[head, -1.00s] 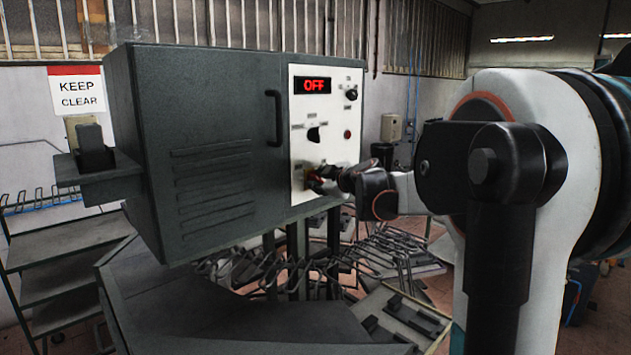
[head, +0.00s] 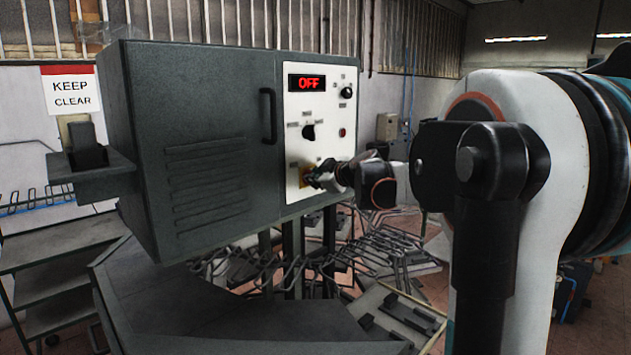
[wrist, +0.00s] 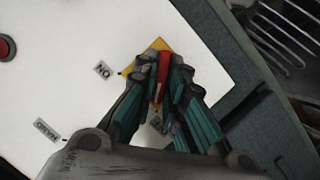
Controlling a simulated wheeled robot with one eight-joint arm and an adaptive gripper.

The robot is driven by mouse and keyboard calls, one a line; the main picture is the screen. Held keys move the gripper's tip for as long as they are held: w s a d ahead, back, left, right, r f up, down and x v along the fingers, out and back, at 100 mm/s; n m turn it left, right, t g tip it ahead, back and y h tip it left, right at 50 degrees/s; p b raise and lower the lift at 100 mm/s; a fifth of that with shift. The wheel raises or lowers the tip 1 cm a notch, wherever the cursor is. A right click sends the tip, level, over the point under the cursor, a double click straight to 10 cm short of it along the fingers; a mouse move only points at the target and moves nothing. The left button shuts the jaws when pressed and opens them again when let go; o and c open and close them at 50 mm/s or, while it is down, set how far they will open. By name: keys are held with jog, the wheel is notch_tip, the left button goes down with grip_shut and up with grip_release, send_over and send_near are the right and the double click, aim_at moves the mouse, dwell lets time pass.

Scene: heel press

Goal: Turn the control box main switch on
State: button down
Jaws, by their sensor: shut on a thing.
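The control box (head: 205,145) is a dark grey cabinet with a white panel on its right side. A red-lit display (head: 308,83) at the panel's top reads OFF. The main switch has a red handle (wrist: 163,78) on a yellow plate (wrist: 159,45), low on the panel. In the wrist view my gripper (wrist: 164,66) has a finger on each side of the red handle and is shut on it. In the head view my gripper (head: 322,176) is at the yellow plate (head: 305,174) and covers most of the handle. An ON label (wrist: 102,70) sits beside the plate.
A black knob (head: 309,132), a smaller knob (head: 346,93) and a red button (head: 342,132) are above the switch. A door handle (head: 269,116) stands out left of the panel. Wire racks (head: 370,250) and a tray (head: 400,315) lie below.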

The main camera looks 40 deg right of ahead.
jog(key=shift+d+m+g+y+b, duration=0.2)
jog(key=shift+m+y+b, duration=1.45)
jog(key=shift+m, duration=1.05)
jog(key=shift+d+m+g+y+b, duration=0.2)
jog(key=shift+m+y+b, duration=1)
jog(key=shift+m+y, duration=1.15)
jog(key=shift+m, duration=0.55)
jog(key=shift+h, duration=0.3)
jog(key=c, duration=1.7)
grip_release()
jog(key=shift+o, duration=0.2)
